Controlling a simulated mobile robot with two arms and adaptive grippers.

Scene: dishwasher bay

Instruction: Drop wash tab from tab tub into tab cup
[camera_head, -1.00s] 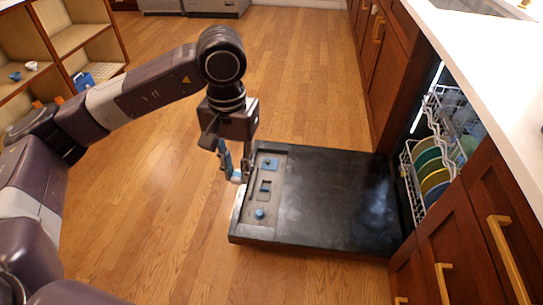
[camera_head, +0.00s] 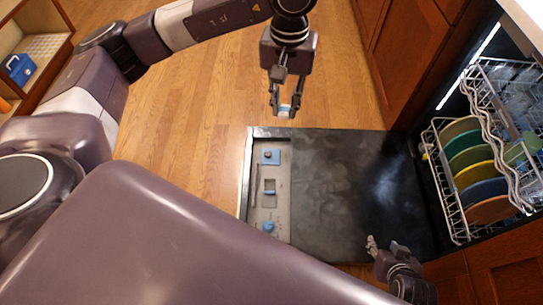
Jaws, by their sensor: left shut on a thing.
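My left gripper (camera_head: 285,108) is shut on a small white and blue wash tab (camera_head: 285,111). It holds the tab in the air beyond the far edge of the open dishwasher door. The tab cup appears to be the small square recess (camera_head: 269,187) in the grey strip on the door's left side; something bluish shows in it. A blue box with a handle (camera_head: 20,68), possibly the tab tub, stands on a shelf at the far left. My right gripper (camera_head: 372,245) is low at the right over the door; its finger state is unclear.
The black dishwasher door (camera_head: 345,180) lies open. A blue square cap (camera_head: 269,157) and a blue round knob (camera_head: 268,227) flank the recess. The rack (camera_head: 445,195) with several coloured plates stands at the right. Wooden floor is clear beyond the door.

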